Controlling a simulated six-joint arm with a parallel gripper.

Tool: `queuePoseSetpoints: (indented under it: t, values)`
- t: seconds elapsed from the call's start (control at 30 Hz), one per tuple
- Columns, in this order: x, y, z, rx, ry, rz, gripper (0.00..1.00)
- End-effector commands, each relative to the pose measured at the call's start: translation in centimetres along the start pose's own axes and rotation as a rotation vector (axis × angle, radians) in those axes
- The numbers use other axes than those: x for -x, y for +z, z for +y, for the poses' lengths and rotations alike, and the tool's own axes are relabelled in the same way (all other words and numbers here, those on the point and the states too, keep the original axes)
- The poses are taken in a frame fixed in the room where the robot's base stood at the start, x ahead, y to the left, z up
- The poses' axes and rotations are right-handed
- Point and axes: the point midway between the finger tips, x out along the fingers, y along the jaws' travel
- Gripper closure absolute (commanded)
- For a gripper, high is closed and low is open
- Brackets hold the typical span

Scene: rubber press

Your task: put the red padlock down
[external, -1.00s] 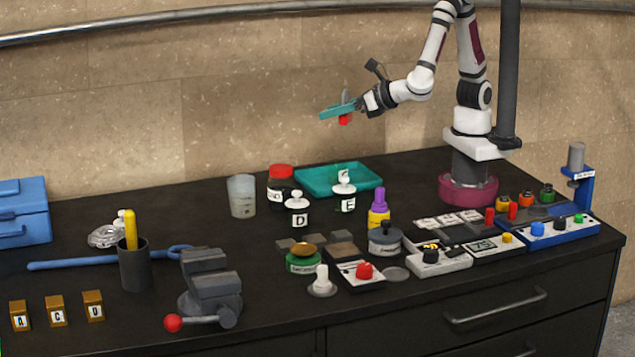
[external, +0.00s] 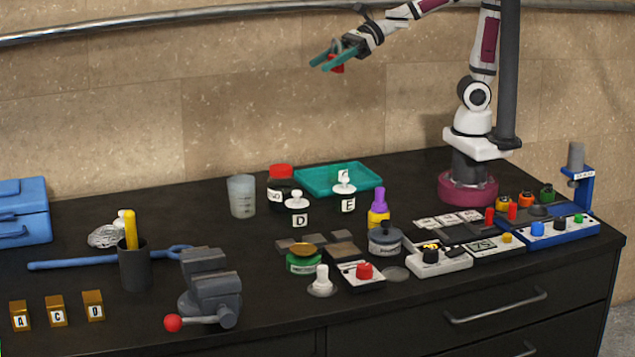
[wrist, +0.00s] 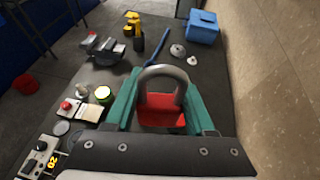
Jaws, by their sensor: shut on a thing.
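The red padlock (external: 337,65) is held in the air between the teal fingers of my gripper (external: 325,58), high above the back of the bench. In the wrist view the padlock (wrist: 161,108) has a red body and a grey shackle that points away from the gripper. The two teal fingers of my gripper (wrist: 162,112) stand on either side of the red body, shut on it. The fingers hide part of the padlock in the external view.
A teal tray (external: 340,180) lies at the back, near the red-lidded jar (external: 281,183) and a translucent cup (external: 241,196). A vise (external: 209,286) and a dark pen cup (external: 134,266) stand at the front left. A blue toolbox (external: 22,212) is at the far left. Bare bench lies left of the cup.

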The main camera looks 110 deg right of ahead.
Motion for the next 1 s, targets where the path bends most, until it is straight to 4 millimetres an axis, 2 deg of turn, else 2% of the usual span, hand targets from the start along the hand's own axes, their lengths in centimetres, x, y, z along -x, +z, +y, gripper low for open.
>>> queuePoseSetpoints:
  t: [0.17, 0.27, 0.37, 0.47, 0.5, 0.6, 0.73, 0.8, 0.93, 1.0]
  values:
    - [-4.9, -0.4, 4.5, 0.131, 0.318, 0.003, 1.00]
    - [-7.8, -1.1, 8.0, 0.216, 0.513, -0.003, 1.00]
    - [-10.5, -2.9, 12.1, 0.310, 0.730, -0.011, 1.00]
    - [-12.6, -6.1, 16.7, 0.414, 0.978, -0.017, 1.00]
    - [-13.2, -7.8, 18.5, 0.455, 1.078, -0.019, 1.00]
    - [-13.8, -12.0, 22.1, 0.550, 1.304, -0.023, 1.00]
    - [-13.5, -16.8, 25.1, 0.638, 1.523, -0.025, 1.00]
    - [-13.3, -18.6, 25.9, 0.668, 1.599, -0.026, 1.00]
    - [-13.1, -20.6, 27.4, 0.692, 1.667, -0.027, 1.00]
    - [-13.4, -21.7, 29.2, 0.694, 1.675, -0.025, 1.00]
